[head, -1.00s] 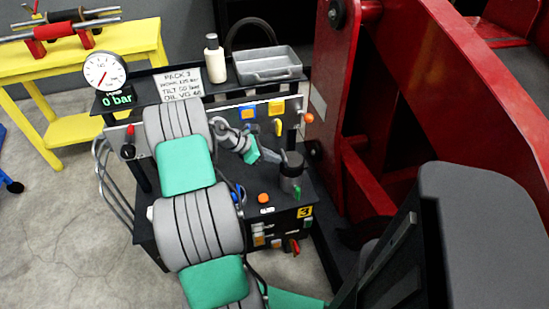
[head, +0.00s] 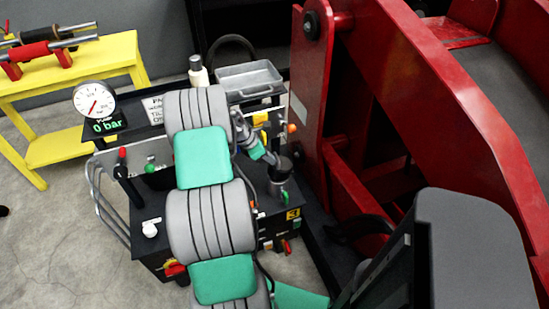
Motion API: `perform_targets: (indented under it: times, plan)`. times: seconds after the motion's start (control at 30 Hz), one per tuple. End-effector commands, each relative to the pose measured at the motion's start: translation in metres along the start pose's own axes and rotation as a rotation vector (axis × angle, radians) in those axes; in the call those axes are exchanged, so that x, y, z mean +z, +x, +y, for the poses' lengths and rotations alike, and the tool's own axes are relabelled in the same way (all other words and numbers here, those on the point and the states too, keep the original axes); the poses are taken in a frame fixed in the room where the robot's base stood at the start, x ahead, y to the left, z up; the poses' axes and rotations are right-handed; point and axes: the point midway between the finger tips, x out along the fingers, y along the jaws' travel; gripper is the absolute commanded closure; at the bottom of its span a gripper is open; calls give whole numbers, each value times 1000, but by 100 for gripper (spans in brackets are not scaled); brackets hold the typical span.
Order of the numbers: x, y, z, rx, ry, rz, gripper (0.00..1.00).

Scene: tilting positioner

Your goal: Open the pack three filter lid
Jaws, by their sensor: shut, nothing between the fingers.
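The pack with the yellow 3 label (head: 293,214) is a black hydraulic unit below my grey and green arm. A dark grey cylindrical canister (head: 281,186), which looks like the filter, stands on its deck and has a small green part low on its front. Its lid top is small and partly covered by my gripper, so I cannot tell whether it is open. My gripper (head: 272,159), with green fingers, is shut and empty at the canister's upper left edge. I cannot tell whether it touches.
A pressure gauge (head: 94,100) reads 0 bar at the left. A white bottle (head: 198,73) and a grey tray (head: 249,78) stand on the top shelf. A big red steel frame (head: 345,150) closes off the right. A yellow bench (head: 90,65) is at the back left.

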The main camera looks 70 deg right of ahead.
Motion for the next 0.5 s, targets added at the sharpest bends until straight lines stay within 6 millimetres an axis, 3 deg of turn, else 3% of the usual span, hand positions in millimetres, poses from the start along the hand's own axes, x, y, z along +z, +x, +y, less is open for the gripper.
perform_targets:
  times: [0.03, 0.1, 0.5]
  plan:
    - [10, -11, 1, 4, -3, 39, 100]
    - [13, -13, 3, 8, -12, 101, 100]
    - [51, -2, 5, 7, -17, 383, 100]
